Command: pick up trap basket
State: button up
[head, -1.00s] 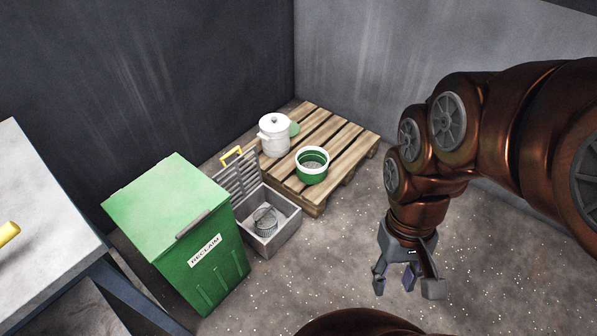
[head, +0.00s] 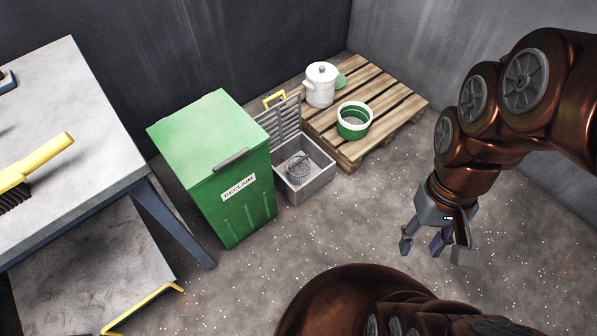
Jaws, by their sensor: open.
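The trap basket looks to be the small round grey mesh basket (head: 299,166) inside an open grey box (head: 318,187) on the floor, in the middle of the head view. A slatted grey grate (head: 280,124) with a yellow handle (head: 274,99) leans upright at the box's back left. My gripper (head: 437,251) hangs at the right over bare floor, open and empty, pointing down. It is well to the right of the box and nearer to the camera, touching nothing.
A green RECLAIM bin (head: 218,190) stands close left of the box. Behind is a wooden pallet (head: 384,100) with a white lidded pot (head: 321,86) and a green-and-white tub (head: 354,121). A table (head: 85,130) with a yellow brush (head: 38,163) stands left. Floor between box and gripper is clear.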

aim_at(298, 168)
jog(key=u, duration=0.05)
jog(key=k, duration=0.6)
jog(key=u, duration=0.55)
jog(key=i, duration=0.7)
jog(key=u, duration=0.55)
jog(key=i, duration=0.6)
jog(key=z, duration=0.1)
